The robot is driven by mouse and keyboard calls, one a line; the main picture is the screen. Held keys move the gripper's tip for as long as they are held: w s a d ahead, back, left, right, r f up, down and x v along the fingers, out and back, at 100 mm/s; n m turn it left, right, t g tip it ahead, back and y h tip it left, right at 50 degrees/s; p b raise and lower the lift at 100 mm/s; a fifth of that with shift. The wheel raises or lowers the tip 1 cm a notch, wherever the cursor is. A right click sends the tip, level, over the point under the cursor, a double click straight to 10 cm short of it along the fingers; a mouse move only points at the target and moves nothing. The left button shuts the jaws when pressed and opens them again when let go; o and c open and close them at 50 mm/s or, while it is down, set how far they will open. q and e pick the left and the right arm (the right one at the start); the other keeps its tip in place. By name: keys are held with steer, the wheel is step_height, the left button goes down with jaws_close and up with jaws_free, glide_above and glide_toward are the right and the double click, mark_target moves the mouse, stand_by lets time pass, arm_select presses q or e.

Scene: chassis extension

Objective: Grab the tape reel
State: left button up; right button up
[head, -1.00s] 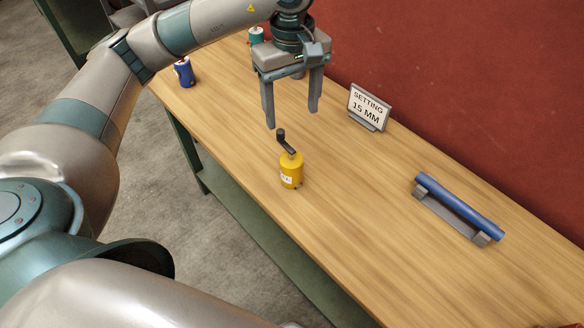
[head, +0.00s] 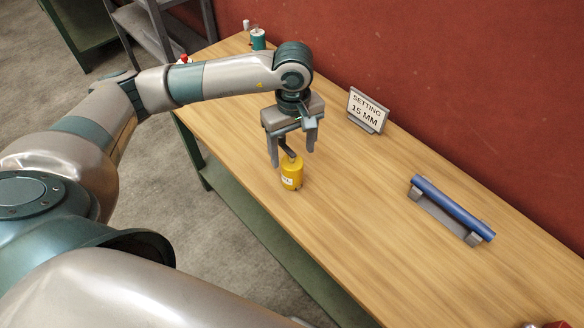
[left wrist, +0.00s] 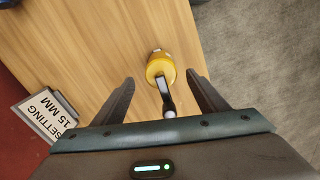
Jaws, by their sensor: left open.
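The tape reel appears to be the yellow cylinder (head: 292,178) with a pale label and a dark crank on top, upright on the wooden bench. It also shows in the left wrist view (left wrist: 158,65), with its crank pointing toward the gripper's palm. My left gripper (head: 291,157) is open and points down just over the reel. In the left wrist view my left gripper's fingers (left wrist: 160,78) lie on either side of the crank, with gaps on both sides and nothing held. My right gripper is not in view.
A "SETTING 15 MM" sign (head: 367,109) stands near the wall. A blue tube (head: 452,207) rests on a grey cradle to the right. A teal container (head: 258,39) stands at the far end. The bench (head: 350,240) is clear around the reel.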

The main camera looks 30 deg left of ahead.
mark_target(292, 161)
arm_select(q)
steer(key=shift+f, duration=0.15)
steer(key=shift+s+f+p, duration=0.1)
steer(key=shift+f+p, duration=0.65)
steer(key=shift+p, duration=0.1)
step_height(292, 161, down, 3)
steer(key=shift+p, duration=0.7)
steer(key=shift+f, duration=0.35)
steer(key=shift+c, duration=0.7)
steer(key=c, duration=1.1)
steer(key=shift+r, duration=0.2)
